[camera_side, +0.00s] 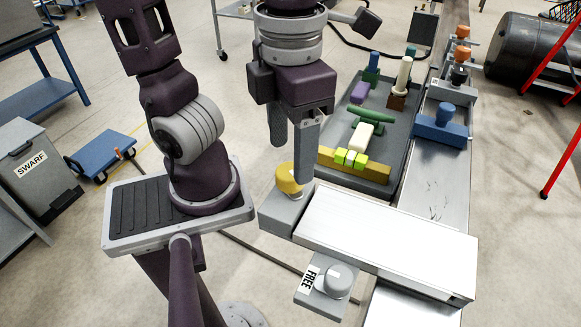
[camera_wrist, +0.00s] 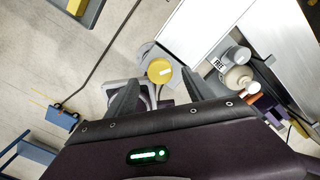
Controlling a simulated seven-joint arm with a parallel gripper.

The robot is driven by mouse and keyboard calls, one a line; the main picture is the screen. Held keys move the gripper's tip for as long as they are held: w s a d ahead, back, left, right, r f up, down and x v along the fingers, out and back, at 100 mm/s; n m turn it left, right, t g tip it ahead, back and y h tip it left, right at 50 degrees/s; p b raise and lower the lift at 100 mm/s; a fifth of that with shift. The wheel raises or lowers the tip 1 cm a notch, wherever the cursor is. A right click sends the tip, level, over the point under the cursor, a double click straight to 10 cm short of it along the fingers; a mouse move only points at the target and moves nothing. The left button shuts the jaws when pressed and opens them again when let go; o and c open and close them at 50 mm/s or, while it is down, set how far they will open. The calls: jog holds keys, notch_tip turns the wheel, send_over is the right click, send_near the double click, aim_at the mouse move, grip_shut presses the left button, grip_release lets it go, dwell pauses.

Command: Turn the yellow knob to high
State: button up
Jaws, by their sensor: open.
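The yellow knob (camera_side: 288,178) sits on a grey block at the left end of a white-topped panel in the side view. It also shows in the wrist view (camera_wrist: 160,71), with a small pale mark on its top. My gripper (camera_side: 291,158) points down over the knob, its fingers apart and empty. In the side view one finger comes down in front of the knob's right side; I cannot tell whether it touches. In the wrist view the knob lies beyond and between the two fingertips (camera_wrist: 165,90). No setting labels for the knob are readable.
A grey-white knob (camera_side: 333,279) with a "FREE" label stands in front of the white panel (camera_side: 385,240). Behind is a dark tray (camera_side: 340,172) of coloured blocks. A blue knobbed block (camera_side: 443,124) and orange-topped parts stand on the metal bench at right.

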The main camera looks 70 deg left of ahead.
aim_at(290, 171)
notch_tip(290, 171, down, 5)
jog(key=shift+r, duration=0.1)
grip_shut()
jog(key=shift+n, duration=0.4)
